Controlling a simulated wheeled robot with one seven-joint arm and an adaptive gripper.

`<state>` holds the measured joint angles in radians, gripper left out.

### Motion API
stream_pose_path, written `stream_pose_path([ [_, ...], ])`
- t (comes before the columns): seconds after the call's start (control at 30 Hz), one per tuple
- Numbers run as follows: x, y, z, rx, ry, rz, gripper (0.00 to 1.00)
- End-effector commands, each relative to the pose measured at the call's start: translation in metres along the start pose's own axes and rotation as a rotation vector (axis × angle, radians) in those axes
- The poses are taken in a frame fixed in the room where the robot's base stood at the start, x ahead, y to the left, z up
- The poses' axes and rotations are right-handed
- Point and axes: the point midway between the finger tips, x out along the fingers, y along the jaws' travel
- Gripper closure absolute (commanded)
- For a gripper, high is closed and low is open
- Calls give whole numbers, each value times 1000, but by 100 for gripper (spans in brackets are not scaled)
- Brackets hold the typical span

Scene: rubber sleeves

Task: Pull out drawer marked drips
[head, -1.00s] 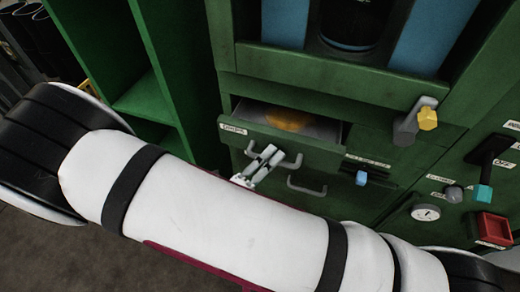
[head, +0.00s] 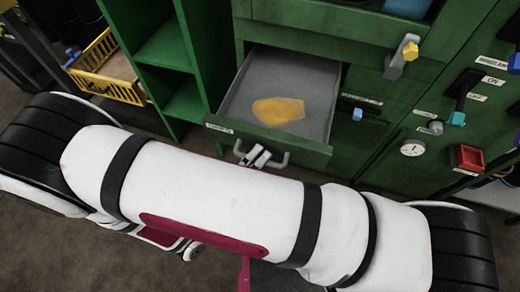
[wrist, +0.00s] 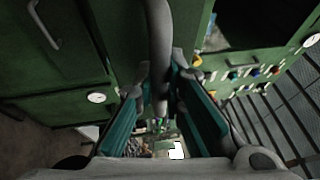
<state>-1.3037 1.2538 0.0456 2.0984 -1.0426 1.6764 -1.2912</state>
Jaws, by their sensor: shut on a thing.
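The drips drawer (head: 245,90) is pulled well out of the green cabinet, and its grey tray holds a flat yellow-orange patch (head: 278,110). A small white label (head: 219,128) sits at the left of its front edge; its lettering is too small to read surely. My gripper (head: 254,157) is shut on the drawer's grey bar handle (head: 281,162). In the wrist view, the handle (wrist: 160,45) runs between the teal-backed fingers of my gripper (wrist: 162,90). My white arm hides the floor below the drawer.
The cabinet front to the right has a yellow-tipped lever (head: 401,57), a blue knob (head: 357,114), a dial (head: 413,148) and a red square part (head: 468,157). An open green shelf (head: 180,75) stands left, with a yellow crate (head: 105,70) beyond it.

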Motion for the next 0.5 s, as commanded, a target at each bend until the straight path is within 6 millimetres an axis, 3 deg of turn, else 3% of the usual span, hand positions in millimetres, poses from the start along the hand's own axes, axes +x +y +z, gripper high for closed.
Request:
stream_pose_path([
  [0.27,-1,1,0,2,0,4,100],
  [0.3,-1,1,0,2,0,5,87],
  [0.4,-1,1,0,1,0,4,69],
  [0.5,0,1,0,1,0,3,69],
])
